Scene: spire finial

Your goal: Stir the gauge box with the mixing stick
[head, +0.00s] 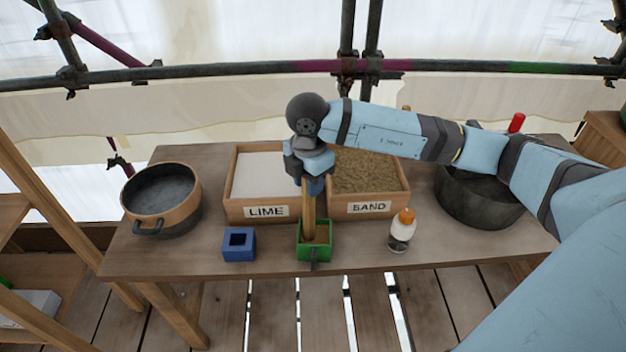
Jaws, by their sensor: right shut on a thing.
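The gauge box appears to be the small green box (326,251) near the front edge of the table, with brownish material inside. The wooden mixing stick (309,212) stands nearly upright, its lower end in the green box. My right gripper (311,180) is shut on the upper part of the stick, above the box. How deep the stick reaches is hidden by the box wall. My left gripper is not in view.
A wooden tray labelled LIME (235,209) and one labelled SAND (406,197) stand behind the green box. A blue box (239,246) is to its left and an orange-capped bottle (402,232) to its right. A pot (190,205) and a dark bucket (470,205) flank them.

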